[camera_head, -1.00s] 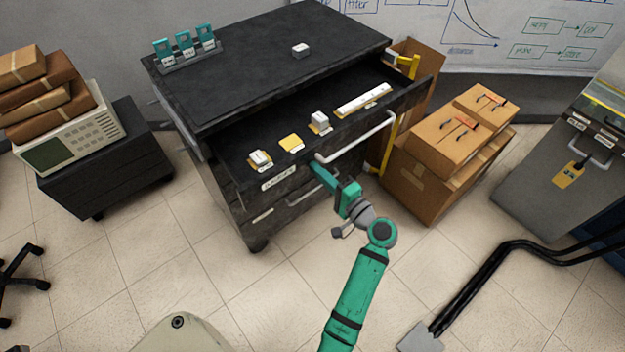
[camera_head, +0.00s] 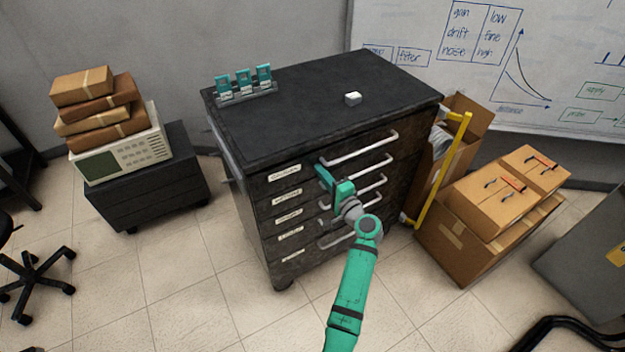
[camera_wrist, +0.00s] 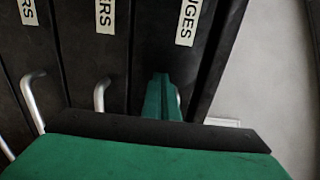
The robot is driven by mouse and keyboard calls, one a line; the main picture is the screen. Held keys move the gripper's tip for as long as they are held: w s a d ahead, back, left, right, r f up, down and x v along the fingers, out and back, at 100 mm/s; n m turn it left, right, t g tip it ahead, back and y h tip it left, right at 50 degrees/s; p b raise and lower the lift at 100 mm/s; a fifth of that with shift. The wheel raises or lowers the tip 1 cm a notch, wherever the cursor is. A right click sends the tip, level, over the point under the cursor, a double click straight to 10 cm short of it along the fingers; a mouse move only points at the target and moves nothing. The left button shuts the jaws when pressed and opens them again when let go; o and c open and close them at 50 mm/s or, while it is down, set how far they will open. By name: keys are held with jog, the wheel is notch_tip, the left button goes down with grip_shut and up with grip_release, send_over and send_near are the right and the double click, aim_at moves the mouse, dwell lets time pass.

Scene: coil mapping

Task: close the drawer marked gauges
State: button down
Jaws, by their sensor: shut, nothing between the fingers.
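The cabinet (camera_head: 320,100) is black with several labelled drawers, and every drawer front looks level with the others. The top drawer (camera_head: 285,172) looks shut, with its contents hidden. Its label is too small to read in the head view. In the wrist view, a label ending in "UGES" (camera_wrist: 188,22) marks the end drawer, right in front of my fingers. My green gripper (camera_head: 321,172) is at the top drawer's front, left of its handle (camera_head: 362,148). Its fingers (camera_wrist: 161,97) are together and empty. I cannot tell whether they touch the drawer.
Cardboard boxes (camera_head: 480,225) and a yellow frame (camera_head: 447,170) are at the right. A low dark cabinet (camera_head: 150,185) is at the left. The tiled floor in front is open.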

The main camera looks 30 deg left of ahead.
jog(key=shift+w+a+r, duration=0.15)
jog(key=shift+a, duration=0.15)
